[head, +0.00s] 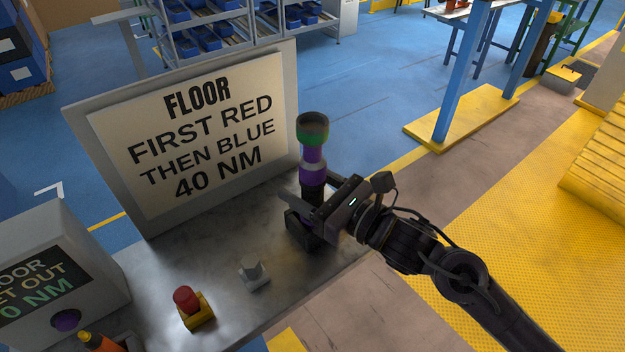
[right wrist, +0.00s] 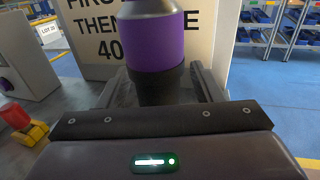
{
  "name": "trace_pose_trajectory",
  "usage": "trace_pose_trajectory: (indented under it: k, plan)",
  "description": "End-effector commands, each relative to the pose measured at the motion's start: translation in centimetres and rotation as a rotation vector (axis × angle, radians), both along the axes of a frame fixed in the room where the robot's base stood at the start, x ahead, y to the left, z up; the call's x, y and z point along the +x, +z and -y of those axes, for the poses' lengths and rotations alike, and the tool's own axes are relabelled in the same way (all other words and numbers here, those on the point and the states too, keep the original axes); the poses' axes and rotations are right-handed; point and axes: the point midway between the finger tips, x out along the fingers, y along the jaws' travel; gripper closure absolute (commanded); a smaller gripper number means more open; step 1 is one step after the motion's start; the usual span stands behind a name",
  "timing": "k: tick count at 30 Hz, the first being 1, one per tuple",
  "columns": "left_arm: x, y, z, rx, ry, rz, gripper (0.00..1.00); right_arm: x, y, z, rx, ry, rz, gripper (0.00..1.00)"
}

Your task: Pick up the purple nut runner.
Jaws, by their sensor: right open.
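The purple nut runner (head: 313,157) stands upright at the right end of the metal bench (head: 215,262), its lower end in a black holder (head: 301,231). It has a dark and green top, a purple band and a black grip. My right gripper (head: 300,204) is at the black grip, coming from the right. In the right wrist view the purple band (right wrist: 156,42) rises above the gripper, and the black grip (right wrist: 160,84) stands between the two open fingers (right wrist: 160,95). Whether a finger touches it I cannot tell. My left gripper is not in view.
A sign board (head: 200,135) stands behind the bench. A grey box with a screen (head: 55,270), a red button on a yellow base (head: 188,305), a small grey block (head: 253,272) and an orange-handled tool (head: 98,342) are to the left. A blue post (head: 465,75) stands farther off.

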Motion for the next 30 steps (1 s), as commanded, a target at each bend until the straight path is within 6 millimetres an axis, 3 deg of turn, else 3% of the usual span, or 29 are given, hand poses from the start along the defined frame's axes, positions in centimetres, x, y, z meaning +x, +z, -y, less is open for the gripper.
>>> trace_pose_trajectory:
  k: [10, 23, 30]
  plan:
    - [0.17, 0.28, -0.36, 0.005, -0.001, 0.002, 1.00, 0.38, -0.14, -0.59, -0.001, 0.001, -0.001, 0.42]
    - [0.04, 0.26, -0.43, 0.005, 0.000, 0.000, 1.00, 0.38, -0.11, -0.57, -0.001, 0.001, -0.001, 0.98]
    - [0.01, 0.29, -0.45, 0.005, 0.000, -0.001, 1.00, 0.40, 0.24, -0.56, 0.004, 0.000, 0.005, 1.00]
